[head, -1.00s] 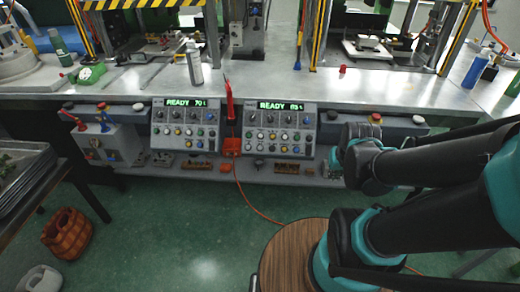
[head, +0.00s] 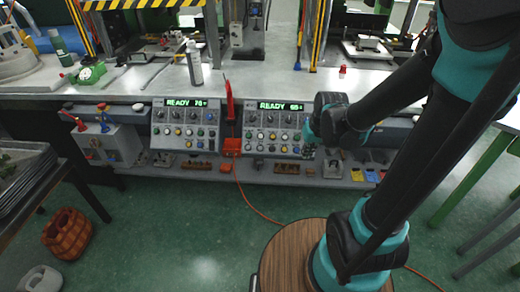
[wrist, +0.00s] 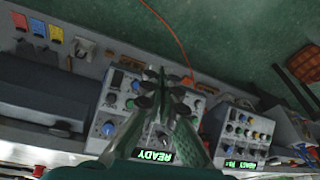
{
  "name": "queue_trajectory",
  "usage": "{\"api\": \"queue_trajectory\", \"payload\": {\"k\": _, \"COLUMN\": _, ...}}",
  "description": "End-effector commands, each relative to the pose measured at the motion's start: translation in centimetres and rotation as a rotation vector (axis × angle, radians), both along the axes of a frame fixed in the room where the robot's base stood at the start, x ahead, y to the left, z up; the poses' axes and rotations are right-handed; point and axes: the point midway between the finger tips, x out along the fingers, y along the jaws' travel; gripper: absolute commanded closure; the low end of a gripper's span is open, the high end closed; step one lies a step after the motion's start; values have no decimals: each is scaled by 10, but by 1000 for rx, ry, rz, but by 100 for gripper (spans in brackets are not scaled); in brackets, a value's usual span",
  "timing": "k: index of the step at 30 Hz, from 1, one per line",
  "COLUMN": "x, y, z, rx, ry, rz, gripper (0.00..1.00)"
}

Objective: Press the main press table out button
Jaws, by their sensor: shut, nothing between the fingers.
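Two grey control panels are set in the front of the press bench. The right panel (head: 268,134) has a lit READY display (head: 281,106) over rows of knobs and coloured buttons. The left panel (head: 180,137) looks alike. Labels are too small to tell which button is the table out button. My gripper (head: 308,150) is at the right edge of the right panel, partly hidden by my wrist. In the wrist view my gripper (wrist: 165,88) is shut and empty in front of the upside-down right panel (wrist: 112,100), hiding part of its buttons. I cannot tell whether it touches.
A red-orange tool (head: 229,103) and an orange box (head: 231,146) are between the panels, with an orange cable (head: 250,205) hanging down. Small parts lie on the lower shelf (head: 240,170). A spray bottle (head: 194,62) stands on the bench. A round wooden stool (head: 290,255) stands by my arm.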

Motion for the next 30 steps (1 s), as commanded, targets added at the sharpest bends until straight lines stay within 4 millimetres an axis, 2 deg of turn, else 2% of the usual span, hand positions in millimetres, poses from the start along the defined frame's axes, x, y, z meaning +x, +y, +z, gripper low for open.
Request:
{"api": "queue_trajectory", "payload": {"k": 3, "x": 22, "y": 27, "z": -5, "rx": 8, "ry": 19, "rz": 62, "gripper": 100}}
{"api": "queue_trajectory", "payload": {"k": 9, "x": 52, "y": 74, "z": -19, "rx": 22, "ry": 52, "rz": 163, "gripper": 100}}
{"api": "queue_trajectory", "payload": {"k": 18, "x": 82, "y": 144, "z": -50, "rx": 37, "ry": 98, "rz": 298, "gripper": 100}}
{"api": "queue_trajectory", "payload": {"k": 24, "x": 88, "y": 170, "z": -64, "rx": 42, "ry": 115, "rz": 347, "gripper": 100}}
{"api": "queue_trajectory", "payload": {"k": 30, "x": 90, "y": 176, "z": -67, "rx": 43, "ry": 119, "rz": 358, "gripper": 100}}
